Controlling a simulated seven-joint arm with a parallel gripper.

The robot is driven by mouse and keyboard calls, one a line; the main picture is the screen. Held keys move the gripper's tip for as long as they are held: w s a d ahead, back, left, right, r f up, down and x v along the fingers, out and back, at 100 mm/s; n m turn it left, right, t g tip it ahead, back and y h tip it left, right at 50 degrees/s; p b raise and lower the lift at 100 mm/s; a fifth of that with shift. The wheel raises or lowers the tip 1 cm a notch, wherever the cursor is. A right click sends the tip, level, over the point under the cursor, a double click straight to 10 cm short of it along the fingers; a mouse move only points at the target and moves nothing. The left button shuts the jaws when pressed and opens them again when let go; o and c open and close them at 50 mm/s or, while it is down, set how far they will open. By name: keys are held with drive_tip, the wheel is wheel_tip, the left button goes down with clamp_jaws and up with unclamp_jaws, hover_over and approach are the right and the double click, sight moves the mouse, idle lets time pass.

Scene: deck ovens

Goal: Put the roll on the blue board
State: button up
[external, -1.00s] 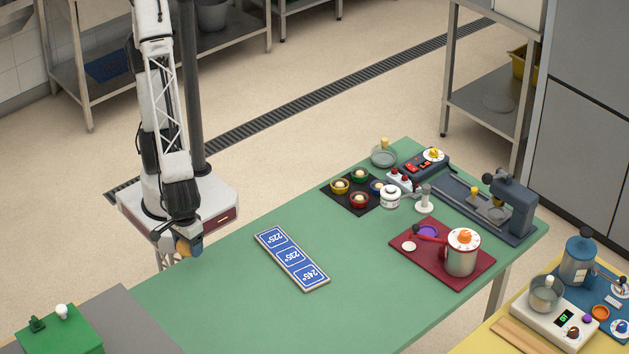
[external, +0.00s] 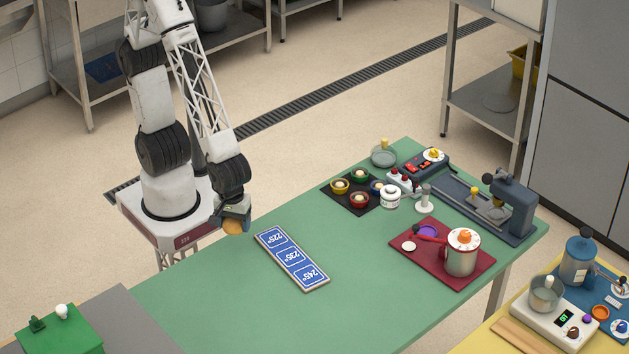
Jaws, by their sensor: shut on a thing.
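The roll (external: 233,227) is a golden-brown round piece. My gripper (external: 235,219) is shut on it and holds it at the left edge of the green table, just left of the blue board's far end. The blue board (external: 302,284) lies flat on the table. It is a long strip with a pale edge and several white-framed panels reading 225°, 235° and 245°. Nothing rests on it. The fingertips are small in this view and partly hidden by the gripper body.
The green table (external: 210,305) is bare around the board. To the right stand a dark red tray (external: 474,276) with a pot, a black mat (external: 344,203) with several small bowls, and a grey press (external: 513,208). A green box (external: 70,335) sits at the front left.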

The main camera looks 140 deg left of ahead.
drive_tip(key=shift+s+a+r+n, duration=0.15)
drive_tip(key=shift+a+n, duration=0.25)
drive_tip(key=shift+a, duration=0.75)
drive_tip(key=shift+s+a+n, duration=0.15)
drive_tip(key=shift+a+n, duration=0.25)
drive_tip(key=shift+a, duration=0.7)
drive_tip(key=shift+s+a+r+n, duration=0.15)
drive_tip(key=shift+a+n, duration=0.25)
drive_tip(key=shift+a, duration=0.75)
drive_tip(key=shift+f, duration=0.1)
drive_tip(key=shift+w, duration=0.15)
hover_over(290, 258)
drive_tip(key=shift+f, duration=0.75)
drive_tip(key=shift+f, duration=1.75)
drive_tip(key=shift+f, duration=0.1)
drive_tip(key=o, duration=0.9)
